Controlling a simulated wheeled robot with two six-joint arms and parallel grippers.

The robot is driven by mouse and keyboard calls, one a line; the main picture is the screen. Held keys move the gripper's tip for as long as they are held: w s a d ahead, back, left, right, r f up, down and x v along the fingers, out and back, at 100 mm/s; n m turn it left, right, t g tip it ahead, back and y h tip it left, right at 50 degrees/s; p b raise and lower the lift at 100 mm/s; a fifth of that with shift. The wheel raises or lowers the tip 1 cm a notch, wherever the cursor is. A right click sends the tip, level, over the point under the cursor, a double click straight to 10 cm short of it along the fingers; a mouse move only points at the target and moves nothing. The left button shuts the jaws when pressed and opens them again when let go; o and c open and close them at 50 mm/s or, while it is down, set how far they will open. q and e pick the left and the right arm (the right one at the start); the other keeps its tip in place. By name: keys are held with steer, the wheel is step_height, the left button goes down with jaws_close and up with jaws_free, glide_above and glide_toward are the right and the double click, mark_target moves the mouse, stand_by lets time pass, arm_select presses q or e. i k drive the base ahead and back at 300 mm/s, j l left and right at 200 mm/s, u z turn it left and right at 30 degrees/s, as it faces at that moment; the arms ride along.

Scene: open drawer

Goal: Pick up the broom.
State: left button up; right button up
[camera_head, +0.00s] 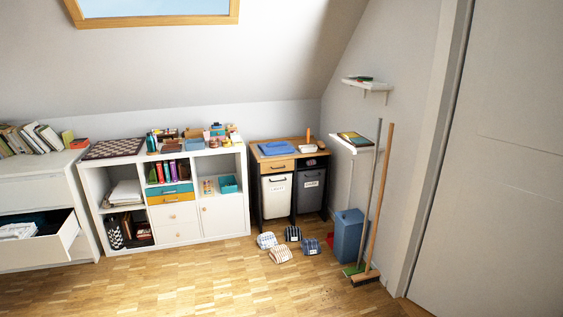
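A broom (382,190) with a long light-brown wooden handle stands at the right, leaning against the wall near the door frame. Its head (366,278) rests on the floor. A second long pole (368,190), grey with a green foot, stands just left of it, and the two handles run close together. A blue bin (348,235) stands right behind them. Neither of my grippers is in view.
Two wall shelves (355,143) jut out behind the handles. A white door (500,180) is at the right. A drawer (62,240) stands open at the left. The front floor is clear.

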mark_target(360, 279)
steer(key=i+l+z, duration=0.1)
steer(key=i+z, duration=0.25)
steer(key=i, duration=0.45)
steer(key=i+j+z, duration=0.1)
steer(key=i+z, duration=0.25)
steer(key=i, duration=0.45)
